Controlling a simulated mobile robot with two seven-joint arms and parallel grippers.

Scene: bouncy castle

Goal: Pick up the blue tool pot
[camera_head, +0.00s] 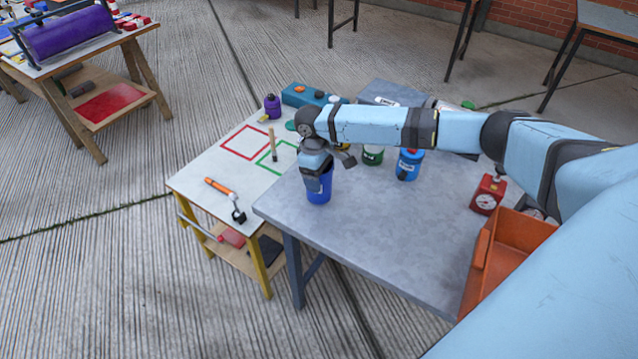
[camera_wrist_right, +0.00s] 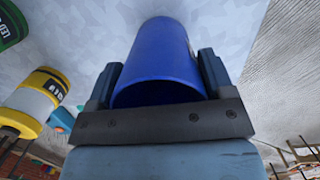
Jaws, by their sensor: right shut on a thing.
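The blue tool pot (camera_head: 319,190) is at the left part of the grey table, near its left edge, in the head view. In the right wrist view the pot (camera_wrist_right: 165,60) fills the space between the two fingers. My right gripper (camera_head: 318,180) reaches down over the pot from above and is shut on it. The wrist view shows a finger on each side of the pot's wall, near its open rim. I cannot tell whether the pot's base touches the table. My left gripper is not in view.
The grey table (camera_head: 355,235) is clear in front. Green (camera_head: 373,155) and blue (camera_head: 409,164) cans stand behind the pot. A red gauge box (camera_head: 487,194) and an orange tray (camera_head: 502,258) are at right. A white-topped table (camera_head: 207,182) with a hammer-like tool (camera_head: 226,197) adjoins at left.

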